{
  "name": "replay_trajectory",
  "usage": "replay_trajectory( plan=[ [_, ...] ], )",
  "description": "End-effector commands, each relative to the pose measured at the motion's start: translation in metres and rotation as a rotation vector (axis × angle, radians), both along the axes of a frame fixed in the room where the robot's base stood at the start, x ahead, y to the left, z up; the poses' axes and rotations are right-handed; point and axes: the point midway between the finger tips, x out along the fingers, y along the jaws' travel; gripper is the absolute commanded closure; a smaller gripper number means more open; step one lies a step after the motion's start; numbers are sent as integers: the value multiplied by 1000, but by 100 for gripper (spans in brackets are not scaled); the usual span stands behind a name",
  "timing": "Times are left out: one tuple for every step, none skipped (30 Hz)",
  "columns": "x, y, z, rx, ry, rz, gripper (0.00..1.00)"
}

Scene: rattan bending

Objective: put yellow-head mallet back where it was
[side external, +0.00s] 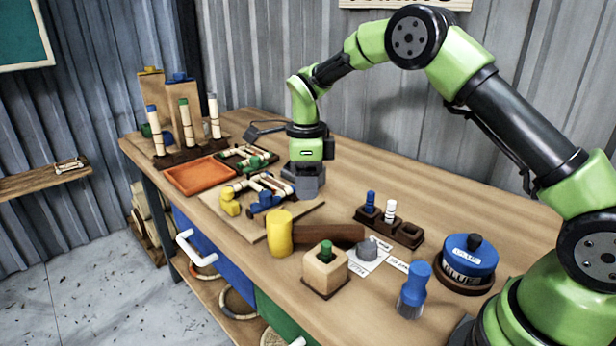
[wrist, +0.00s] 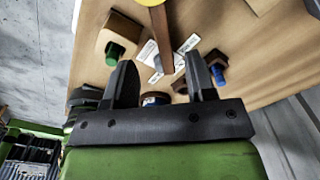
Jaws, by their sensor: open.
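The yellow-head mallet lies on the workbench, its yellow head (side external: 279,232) standing near the front edge and its brown handle (side external: 335,233) pointing right. In the wrist view the brown handle (wrist: 161,38) runs down from the yellow head (wrist: 149,2), which is cut off at the top edge. My gripper (side external: 304,186) points down over the rear right of the assembly board, behind the mallet. In the wrist view my gripper (wrist: 162,78) is open with its two dark fingers apart and nothing held. The handle's far end appears in the gap between them, beyond the fingertips.
A wooden block with a green plug (side external: 324,270), a grey weight (side external: 367,250) on a white card, and a peg rack (side external: 390,228) surround the handle. A blue brush (side external: 415,288) and glue pot (side external: 468,262) stand right. An orange tray (side external: 199,175) lies left.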

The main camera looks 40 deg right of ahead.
Motion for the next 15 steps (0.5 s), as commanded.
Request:
replay_trajectory(
  plan=[
    [0,0,4,0,-1,0,49],
    [0,0,5,1,-1,-1,49],
    [0,0,6,1,-1,-1,49],
    [0,0,7,1,-1,-1,49],
    [0,0,7,1,-1,-1,49],
    [0,0,8,1,-1,2,49],
    [-1,0,10,1,-4,9,49],
    [-1,1,13,3,-8,22,49],
    [-3,1,19,5,-17,48,49],
    [-5,2,25,8,-28,77,49],
    [-8,3,33,10,-41,114,49],
    [-13,5,46,14,-63,178,49],
    [-17,6,57,15,-82,233,49],
    [-23,8,68,16,-103,293,49],
    [-32,10,83,15,-132,382,49]
  ],
)
